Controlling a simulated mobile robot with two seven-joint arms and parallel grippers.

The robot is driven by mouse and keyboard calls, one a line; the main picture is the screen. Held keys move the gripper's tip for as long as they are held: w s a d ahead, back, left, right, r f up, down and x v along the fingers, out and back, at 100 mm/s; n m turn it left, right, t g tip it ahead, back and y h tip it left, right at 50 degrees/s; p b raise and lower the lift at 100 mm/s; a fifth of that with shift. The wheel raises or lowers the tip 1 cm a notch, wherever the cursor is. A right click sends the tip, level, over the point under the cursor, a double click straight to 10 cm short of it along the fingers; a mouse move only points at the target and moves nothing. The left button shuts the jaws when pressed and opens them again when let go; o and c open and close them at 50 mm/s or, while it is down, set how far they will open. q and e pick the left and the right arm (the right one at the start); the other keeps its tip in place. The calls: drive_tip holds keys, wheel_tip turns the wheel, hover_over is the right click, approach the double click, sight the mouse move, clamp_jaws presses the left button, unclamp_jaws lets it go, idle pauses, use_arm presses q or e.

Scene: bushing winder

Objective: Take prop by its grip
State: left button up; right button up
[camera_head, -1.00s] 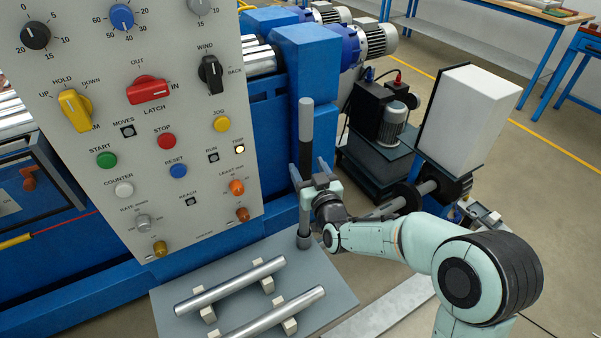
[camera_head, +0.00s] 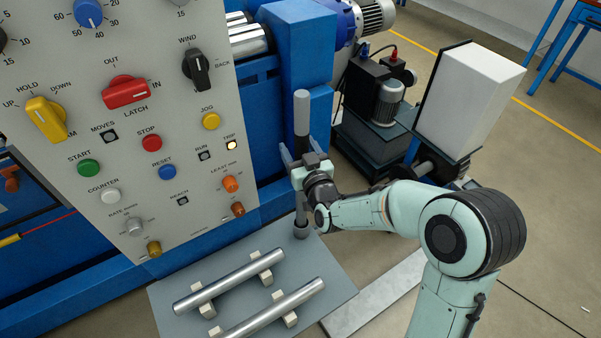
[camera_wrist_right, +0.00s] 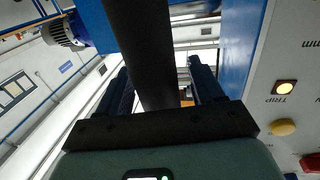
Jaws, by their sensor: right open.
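The prop (camera_head: 301,118) is an upright bar with a pale grey top and a dark grip below it. Its foot stands in a round dark socket (camera_head: 301,230) on the grey plate. My right gripper (camera_head: 300,150) is open at the dark grip, with one finger on each side of the bar. In the right wrist view, the dark bar (camera_wrist_right: 143,45) runs between the two spread fingers (camera_wrist_right: 163,88), with gaps beside it. My palm hides part of the bar. My left gripper is not in view.
The grey control panel (camera_head: 170,215) with knobs and buttons stands close on the left; its trip lamp (camera_head: 227,146) is lit. Two metal rods (camera_head: 230,283) lie on pale blocks on the plate (camera_head: 335,290). A blue machine post (camera_head: 306,60) rises behind the prop.

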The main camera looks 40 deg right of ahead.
clamp_jaws()
drive_tip(key=shift+r, duration=0.1)
